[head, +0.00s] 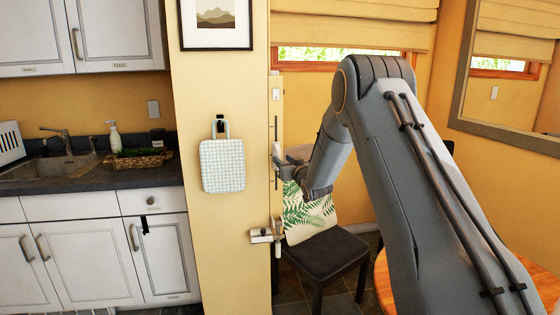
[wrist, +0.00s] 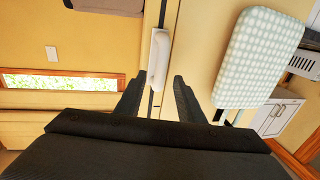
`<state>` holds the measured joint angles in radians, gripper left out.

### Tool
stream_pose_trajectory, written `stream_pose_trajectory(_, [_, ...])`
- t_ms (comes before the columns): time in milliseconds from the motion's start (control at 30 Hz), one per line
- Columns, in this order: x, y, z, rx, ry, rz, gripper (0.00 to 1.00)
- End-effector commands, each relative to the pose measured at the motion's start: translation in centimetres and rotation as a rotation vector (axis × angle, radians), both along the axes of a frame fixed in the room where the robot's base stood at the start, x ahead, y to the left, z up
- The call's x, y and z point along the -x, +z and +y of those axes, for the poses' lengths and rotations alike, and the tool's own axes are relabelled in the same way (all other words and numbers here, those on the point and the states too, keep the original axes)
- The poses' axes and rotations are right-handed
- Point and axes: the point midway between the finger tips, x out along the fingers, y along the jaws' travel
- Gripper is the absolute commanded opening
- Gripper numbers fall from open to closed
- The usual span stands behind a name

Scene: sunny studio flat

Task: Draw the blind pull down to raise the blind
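The blind pull (wrist: 159,58) is a white, rounded handle on a dark vertical line along the narrow wall edge. In the head view the pull (head: 277,150) shows small, partly beside my gripper. My gripper (wrist: 157,86) is open, with one dark finger on each side of the pull's near end and gaps visible on both sides. In the head view my gripper (head: 282,159) is at the wall edge, mostly hard to make out. The beige blind (head: 360,22) hangs over the upper window, with a strip of glass showing below it. The wrist picture appears upside down.
A metal bracket (head: 263,236) juts from the wall edge lower down. A dark chair (head: 325,262) with a leaf-print cushion (head: 308,216) stands below my arm.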

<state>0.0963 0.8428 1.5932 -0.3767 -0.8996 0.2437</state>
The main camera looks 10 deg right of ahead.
Motion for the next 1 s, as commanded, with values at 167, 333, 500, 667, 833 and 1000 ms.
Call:
stream_pose_trajectory(167, [1.8, -0.1, -0.4, 0.000, 0.000, 0.001, 0.35])
stream_pose_trajectory(333, [2.3, 0.0, -0.4, 0.000, 0.001, 0.000, 0.35])
stream_pose_trajectory(500, [2.3, 0.0, -0.4, 0.000, 0.001, 0.000, 0.35])
stream_pose_trajectory(667, [2.7, -0.2, -0.4, 0.004, -0.009, 0.027, 0.35])
stream_pose_trajectory(833, [6.6, -2.1, -0.8, 0.038, -0.071, 0.222, 0.35])
stream_pose_trajectory(1000, [16.1, -6.0, -1.1, 0.085, -0.144, 0.552, 0.35])
